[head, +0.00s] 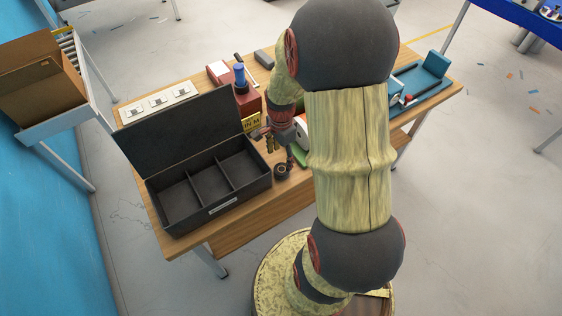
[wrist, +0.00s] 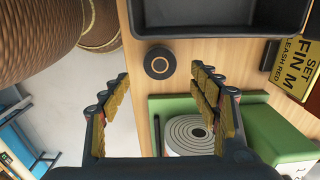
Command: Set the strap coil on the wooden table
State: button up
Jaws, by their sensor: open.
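The strap coil (head: 283,171) is a small dark round roll lying flat on the wooden table (head: 240,233), just right of the black box's front right corner. In the wrist view the coil lies ahead of and between the two fingertips (wrist: 160,76), with no visible contact.
An open black box (head: 222,206) with three compartments stands left of the coil. A green and white item with concentric rings (wrist: 188,132) sits close to my fingers. A yellow sign (head: 251,122) and a red block with a blue-topped object (head: 240,80) stand behind. My arm hides the table's middle.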

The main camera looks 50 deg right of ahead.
jog(key=w+a+r+n+t, duration=0.1)
jog(key=a+r+n, duration=0.35)
jog(key=r, duration=0.35)
jog(key=a+r+n+t, duration=0.1)
jog(key=a+r+n, duration=0.35)
jog(key=r, duration=0.45)
jog(key=s+a+r+n+t, duration=0.3)
jog(key=s+a+r+n, duration=0.5)
jog(key=a, duration=0.5)
notch_tip(320, 180, up, 3)
jog(key=n, duration=0.3)
jog(key=shift+s+a+n+t+p, duration=0.3)
jog(key=shift+a+n+p, duration=0.05)
jog(key=shift+n, duration=0.05)
jog(key=shift+f, duration=0.1)
jog(key=shift+f, duration=0.1)
